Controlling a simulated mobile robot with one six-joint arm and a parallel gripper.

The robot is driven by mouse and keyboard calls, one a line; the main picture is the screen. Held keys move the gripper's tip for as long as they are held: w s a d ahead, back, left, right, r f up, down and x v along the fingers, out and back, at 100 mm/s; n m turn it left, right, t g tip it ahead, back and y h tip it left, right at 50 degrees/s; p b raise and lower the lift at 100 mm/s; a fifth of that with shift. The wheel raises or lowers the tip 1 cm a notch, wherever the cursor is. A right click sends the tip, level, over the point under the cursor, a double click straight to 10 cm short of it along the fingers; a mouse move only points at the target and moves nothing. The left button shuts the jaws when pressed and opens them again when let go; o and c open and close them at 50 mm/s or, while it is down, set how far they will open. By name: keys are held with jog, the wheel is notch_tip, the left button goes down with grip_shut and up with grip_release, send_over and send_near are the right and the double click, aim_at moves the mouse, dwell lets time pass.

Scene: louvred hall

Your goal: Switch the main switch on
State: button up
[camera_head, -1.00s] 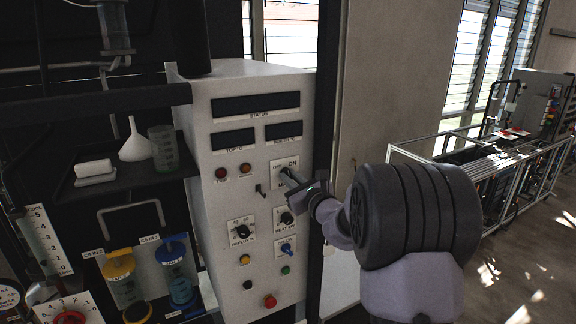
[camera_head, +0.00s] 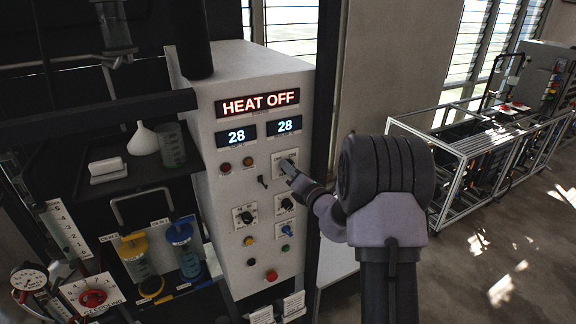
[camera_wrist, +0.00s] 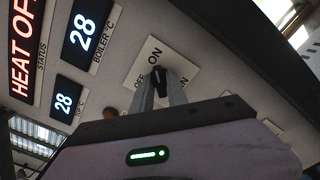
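The main switch (camera_wrist: 158,80) is a black rotary knob on a white plate marked OFF, ON and MAIN, on the front of the grey control cabinet (camera_head: 205,100). In the wrist view its light mark points towards ON. The two grey fingers of my gripper (camera_wrist: 161,95) stand on either side of the knob and appear closed on it. In the head view my gripper (camera_head: 287,168) reaches the switch plate from the right and hides most of the knob. The status display (camera_head: 258,103) is lit with HEAT OFF, and both smaller displays below it read 28.
Below the switch are further knobs, a blue selector (camera_head: 287,230), and a red button (camera_head: 271,276). A shelf with a funnel (camera_head: 143,139) and a beaker (camera_head: 172,145) is at the left. A metal-framed rig (camera_head: 470,150) stands at the right, with open floor before it.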

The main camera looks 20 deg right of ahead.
jog(key=shift+o, duration=1.3)
jog(key=s+b, duration=0.1)
jog(key=s, duration=0.6)
jog(key=shift+b, duration=0.35)
jog(key=shift+d, duration=0.1)
